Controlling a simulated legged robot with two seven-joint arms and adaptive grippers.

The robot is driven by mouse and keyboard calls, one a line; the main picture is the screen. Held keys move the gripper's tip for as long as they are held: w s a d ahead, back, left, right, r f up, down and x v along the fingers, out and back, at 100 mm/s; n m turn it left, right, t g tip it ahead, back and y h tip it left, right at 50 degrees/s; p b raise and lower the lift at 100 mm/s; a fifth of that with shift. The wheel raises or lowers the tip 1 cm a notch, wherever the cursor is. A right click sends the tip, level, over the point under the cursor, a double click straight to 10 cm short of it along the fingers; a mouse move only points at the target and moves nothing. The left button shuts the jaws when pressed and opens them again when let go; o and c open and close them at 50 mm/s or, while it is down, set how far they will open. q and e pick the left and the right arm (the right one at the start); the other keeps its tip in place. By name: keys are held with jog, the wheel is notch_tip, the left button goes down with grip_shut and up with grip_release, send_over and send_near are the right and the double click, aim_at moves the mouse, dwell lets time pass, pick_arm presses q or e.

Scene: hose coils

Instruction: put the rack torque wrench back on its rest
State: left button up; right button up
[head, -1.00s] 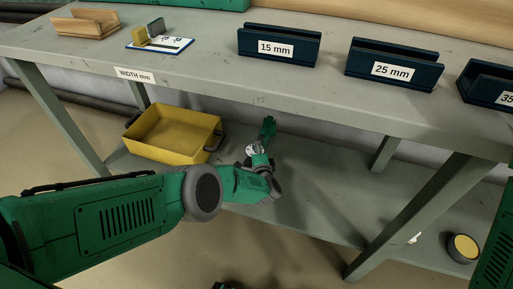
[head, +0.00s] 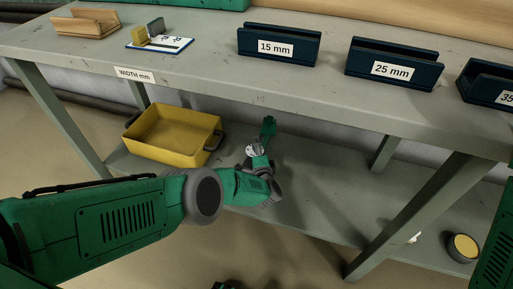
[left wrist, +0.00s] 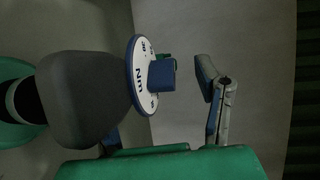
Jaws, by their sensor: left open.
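My left gripper (head: 263,152) reaches down in front of the bench, above its lower shelf. It is open; in the left wrist view its fingers (left wrist: 184,77) stand apart. A round white dial with dark lettering and a blue rim (left wrist: 138,88) shows beside the fingers. It is small at the gripper in the head view (head: 251,150); I cannot tell whether it touches the gripper. A small green piece (head: 268,126) shows just beyond. I cannot make out a torque wrench or its rest for certain.
A yellow bin (head: 172,134) stands on the lower shelf (head: 325,210), left of my gripper. The bench top (head: 205,60) carries a wooden holder (head: 86,23), a small labelled board (head: 160,44) and dark blue holders marked 15 mm (head: 279,45) and 25 mm (head: 394,65). Bench legs flank the shelf.

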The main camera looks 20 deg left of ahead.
pick_arm(q)
jog(key=p+v, duration=0.4)
jog(key=v, duration=0.2)
jog(key=shift+s, duration=0.15)
dwell(1.1)
jog(key=shift+s+d+r, duration=0.1)
jog(key=shift+d, duration=0.05)
jog(key=v, duration=1.1)
jog(key=shift+s, duration=0.35)
jog(key=shift+d, duration=0.1)
